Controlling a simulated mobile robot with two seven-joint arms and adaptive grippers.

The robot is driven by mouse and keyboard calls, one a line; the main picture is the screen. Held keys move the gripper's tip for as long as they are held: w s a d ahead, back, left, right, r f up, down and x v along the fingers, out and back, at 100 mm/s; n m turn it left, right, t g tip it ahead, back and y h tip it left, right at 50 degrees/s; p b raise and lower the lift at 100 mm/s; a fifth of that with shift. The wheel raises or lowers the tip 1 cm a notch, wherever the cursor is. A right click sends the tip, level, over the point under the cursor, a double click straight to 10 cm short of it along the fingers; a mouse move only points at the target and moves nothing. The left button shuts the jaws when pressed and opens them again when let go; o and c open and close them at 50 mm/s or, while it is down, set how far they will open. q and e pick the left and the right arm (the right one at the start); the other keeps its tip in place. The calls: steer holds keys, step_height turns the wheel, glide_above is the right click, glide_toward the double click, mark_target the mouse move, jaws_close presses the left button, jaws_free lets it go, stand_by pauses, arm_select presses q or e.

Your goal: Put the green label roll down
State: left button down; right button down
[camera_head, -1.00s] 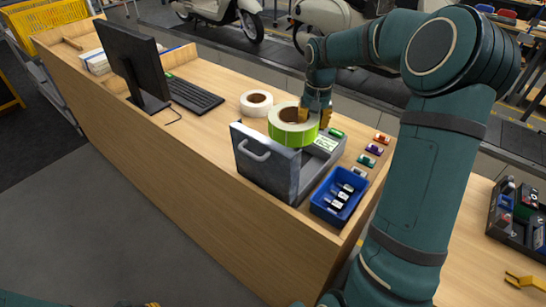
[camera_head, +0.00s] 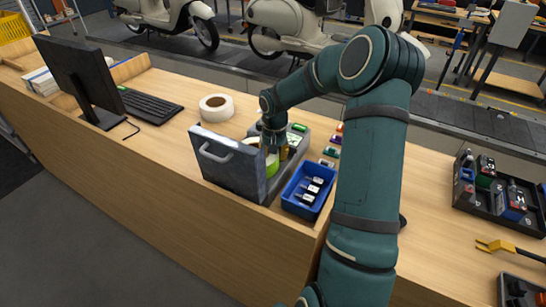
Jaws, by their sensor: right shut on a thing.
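The green label roll (camera_head: 272,164) is low inside the open grey box (camera_head: 228,165), just behind its front wall with the handle. The front wall and my gripper hide much of the roll. My right gripper (camera_head: 275,152) reaches down into the box from above and is shut on the roll. I cannot tell whether the roll touches the box floor. My left gripper is not in view.
A white roll (camera_head: 216,107) lies on the wooden counter (camera_head: 165,125) behind the box. A blue bin (camera_head: 296,202) with small bottles stands at its right. A keyboard (camera_head: 148,105) and monitor (camera_head: 79,75) are at the left. Small colored items lie behind the bin.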

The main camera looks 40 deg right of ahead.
steer(key=shift+f, duration=0.35)
steer(key=c, duration=0.9)
jaws_free()
steer(key=shift+o, duration=0.2)
step_height(320, 180, up, 12)
steer(key=shift+s+d+r+p, duration=0.1)
steer(key=shift+s+d+p, duration=0.05)
steer(key=shift+p, duration=0.15)
